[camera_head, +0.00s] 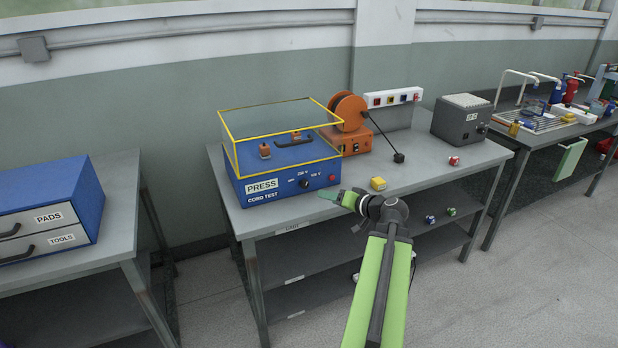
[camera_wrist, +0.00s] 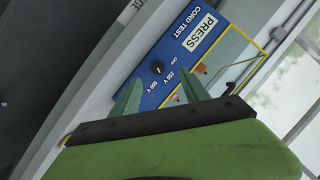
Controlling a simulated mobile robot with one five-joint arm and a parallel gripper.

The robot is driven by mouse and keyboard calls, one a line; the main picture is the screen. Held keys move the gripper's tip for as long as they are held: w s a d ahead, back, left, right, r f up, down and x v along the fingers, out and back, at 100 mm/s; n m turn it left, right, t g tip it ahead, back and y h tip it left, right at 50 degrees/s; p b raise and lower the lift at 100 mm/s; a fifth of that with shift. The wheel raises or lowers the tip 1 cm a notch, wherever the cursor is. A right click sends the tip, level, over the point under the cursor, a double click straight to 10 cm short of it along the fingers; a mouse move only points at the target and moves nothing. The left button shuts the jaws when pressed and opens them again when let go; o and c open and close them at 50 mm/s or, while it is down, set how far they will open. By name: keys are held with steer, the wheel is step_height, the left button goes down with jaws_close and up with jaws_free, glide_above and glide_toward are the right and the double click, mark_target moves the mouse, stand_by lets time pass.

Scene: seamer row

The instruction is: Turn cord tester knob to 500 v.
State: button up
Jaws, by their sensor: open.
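The blue cord tester (camera_head: 275,192) stands on the grey bench, with PRESS and CORD TEST labels on its front and a yellow-framed clear cover on top. Its small black knob (camera_head: 304,183) sits on the front panel. In the wrist view the tester appears tilted, and the knob (camera_wrist: 157,67) shows beside OFF, 250 V and 500 V markings. I cannot tell surely which marking the knob points to. My gripper (camera_head: 333,197) is in front of the panel's right part, with its green fingers (camera_wrist: 160,90) open and empty. The knob shows beyond the fingertips, apart from them.
A red button (camera_head: 332,178) is at the panel's right. An orange cable reel (camera_head: 350,115) stands behind the tester, and a yellow block (camera_head: 378,184) lies right of my gripper. A grey box (camera_head: 461,118) stands farther right. The bench (camera_head: 410,176) is mostly clear between them.

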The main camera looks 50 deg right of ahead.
mark_target(306, 185)
steer(key=shift+h, duration=0.3)
steer(key=b+x, duration=0.1)
steer(key=x, duration=0.4)
steer(key=d+b+x, duration=0.1)
steer(key=b+x, duration=0.1)
steer(key=x, duration=0.2)
steer(key=d+r+b+x, duration=0.1)
steer(key=b+x, duration=0.1)
steer(key=x, duration=0.3)
steer(key=shift+w+d+f, duration=0.1)
steer(key=shift+w+d, duration=0.1)
steer(key=shift+w, duration=0.15)
steer(key=shift+w+f, duration=0.1)
steer(key=shift+w, duration=0.45)
jaws_close()
